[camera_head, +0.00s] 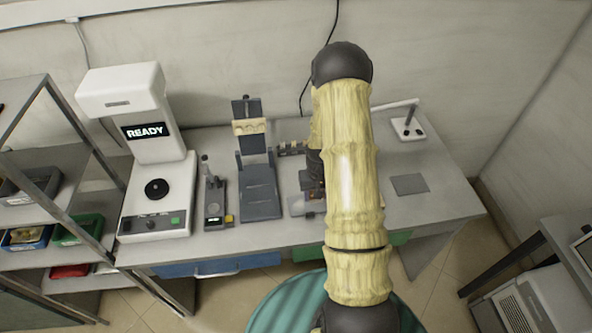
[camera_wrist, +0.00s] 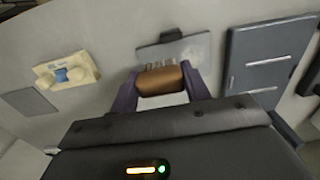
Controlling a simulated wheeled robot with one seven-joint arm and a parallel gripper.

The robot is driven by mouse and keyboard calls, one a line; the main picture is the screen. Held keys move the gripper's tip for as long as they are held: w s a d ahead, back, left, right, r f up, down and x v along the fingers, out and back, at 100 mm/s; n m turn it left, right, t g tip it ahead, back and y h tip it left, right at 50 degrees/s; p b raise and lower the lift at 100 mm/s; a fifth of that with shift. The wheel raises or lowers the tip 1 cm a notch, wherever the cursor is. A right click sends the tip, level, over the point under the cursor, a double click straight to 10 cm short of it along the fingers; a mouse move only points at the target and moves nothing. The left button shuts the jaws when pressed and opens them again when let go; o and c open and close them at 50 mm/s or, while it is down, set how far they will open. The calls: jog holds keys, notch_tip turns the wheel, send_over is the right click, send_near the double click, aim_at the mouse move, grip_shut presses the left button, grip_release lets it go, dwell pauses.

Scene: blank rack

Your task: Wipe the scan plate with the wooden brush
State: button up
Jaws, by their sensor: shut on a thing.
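My gripper (camera_wrist: 160,88) is shut on the wooden brush (camera_wrist: 162,80), a short brown block held crosswise between the purple fingers. Its pale bristles (camera_wrist: 160,64) point away from my wrist. Just beyond them lies a pale, glassy plate (camera_wrist: 190,50) with a dark strip on its edge, which looks like the scan plate. The bristles overlap its near-left part in the wrist view; I cannot tell whether they touch it. In the head view the pale plate (camera_head: 309,206) shows beside my arm, which hides most of the gripper and brush.
A white machine reading READY (camera_head: 150,185), a small meter (camera_head: 214,205) and a dark grey stand (camera_head: 260,190) are left of my arm. A grey pad (camera_head: 410,184) and a white device (camera_head: 408,130) are right. A cream holder with a blue part (camera_wrist: 66,73) lies nearby.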

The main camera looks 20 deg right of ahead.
jog(key=shift+s+d+r+p, duration=0.15)
jog(key=shift+r+p, duration=0.1)
jog(key=shift+r, duration=0.2)
jog(key=shift+d+r+p, duration=0.1)
jog(key=shift+r+p, duration=0.15)
jog(key=shift+r, duration=0.2)
jog(key=shift+s+a+r, duration=0.1)
jog(key=shift+r, duration=0.4)
jog(key=shift+a, duration=0.1)
jog(key=w+a+f+n, duration=0.1)
jog(key=a+f+n, duration=0.1)
jog(key=a, duration=1.2)
jog(key=shift+w+f+n, duration=0.3)
jog(key=shift+w, duration=0.1)
